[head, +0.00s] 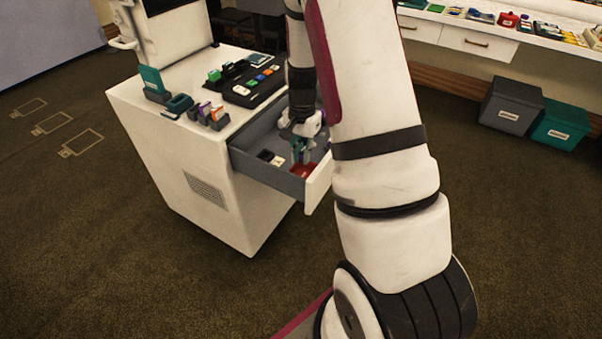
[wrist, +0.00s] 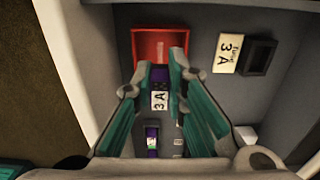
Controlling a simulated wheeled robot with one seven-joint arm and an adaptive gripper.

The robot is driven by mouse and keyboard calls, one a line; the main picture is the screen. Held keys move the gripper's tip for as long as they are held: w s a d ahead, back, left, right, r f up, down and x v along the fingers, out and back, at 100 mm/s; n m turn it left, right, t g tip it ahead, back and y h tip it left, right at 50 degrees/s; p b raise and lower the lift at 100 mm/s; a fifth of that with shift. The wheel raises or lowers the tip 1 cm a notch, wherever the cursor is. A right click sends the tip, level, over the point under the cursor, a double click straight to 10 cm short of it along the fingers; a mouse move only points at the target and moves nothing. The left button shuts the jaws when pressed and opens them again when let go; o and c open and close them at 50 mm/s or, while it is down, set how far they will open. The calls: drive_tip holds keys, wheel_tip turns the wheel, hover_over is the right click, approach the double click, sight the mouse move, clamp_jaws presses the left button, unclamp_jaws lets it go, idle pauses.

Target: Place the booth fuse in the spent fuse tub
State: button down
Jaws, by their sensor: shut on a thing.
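My gripper (wrist: 162,78) is over the open drawer, its teal fingers closed on a purple fuse (wrist: 159,100) with a white "3A" label. In the head view my gripper (head: 302,160) reaches down into the drawer, and the held fuse is hard to make out there. A red open tub (wrist: 160,33), probably the spent fuse tub, sits in the drawer just beyond the fingertips; it also shows in the head view (head: 303,171). The tub looks empty in the part I see. I cannot tell how high the fuse is above the drawer floor.
A dark holder (wrist: 259,56) with a "fuse 3A" card stands right of the tub. Another purple piece (wrist: 152,140) shows below the held fuse. The drawer (head: 265,167) is pulled out of a white cabinet (head: 200,165), whose top carries several small coloured modules.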

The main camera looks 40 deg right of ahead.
drive_tip(key=shift+f+b, duration=0.5)
drive_tip(key=shift+f, duration=2.5)
drive_tip(key=shift+f, duration=0.1)
drive_tip(key=shift+f, duration=0.1)
drive_tip(key=c, duration=1.9)
unclamp_jaws()
